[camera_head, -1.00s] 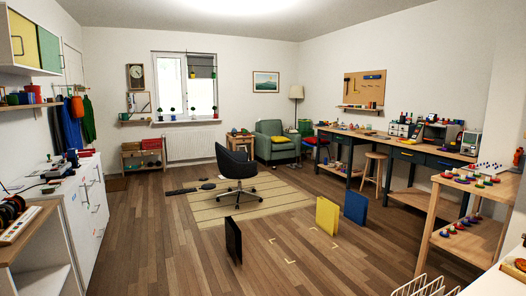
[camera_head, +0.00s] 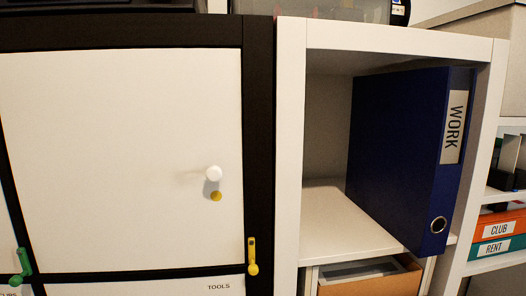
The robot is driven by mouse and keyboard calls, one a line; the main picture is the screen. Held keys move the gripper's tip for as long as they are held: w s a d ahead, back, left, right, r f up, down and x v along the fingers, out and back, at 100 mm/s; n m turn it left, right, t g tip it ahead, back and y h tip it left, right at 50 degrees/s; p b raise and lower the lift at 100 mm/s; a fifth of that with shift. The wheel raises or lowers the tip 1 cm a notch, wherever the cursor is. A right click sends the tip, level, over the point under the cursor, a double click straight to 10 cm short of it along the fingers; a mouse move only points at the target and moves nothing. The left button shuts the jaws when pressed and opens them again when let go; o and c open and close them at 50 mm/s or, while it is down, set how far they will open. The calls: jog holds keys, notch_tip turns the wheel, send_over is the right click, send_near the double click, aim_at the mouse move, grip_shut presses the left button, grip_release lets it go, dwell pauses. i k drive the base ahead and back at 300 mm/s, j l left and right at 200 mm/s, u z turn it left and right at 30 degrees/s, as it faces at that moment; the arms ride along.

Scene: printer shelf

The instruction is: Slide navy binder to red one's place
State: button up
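The navy binder (camera_head: 403,150) stands upright in the right part of an open white shelf compartment (camera_head: 327,205). Its spine faces me, with a white WORK label and a metal-rimmed finger hole low down. It leans slightly, and its lower front corner reaches the front edge of the shelf board. The compartment is empty to the left of the binder. No red binder shows in this view. My gripper is not in view.
A closed white cabinet door (camera_head: 120,160) with a white knob fills the left, in a dark frame (camera_head: 258,150). A cardboard box (camera_head: 372,284) sits below the compartment. At right, an orange item labelled CLUB (camera_head: 494,230) lies on a teal one labelled RENT (camera_head: 492,248).

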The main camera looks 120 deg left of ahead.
aim_at(409, 130)
jog(key=u, duration=3.15)
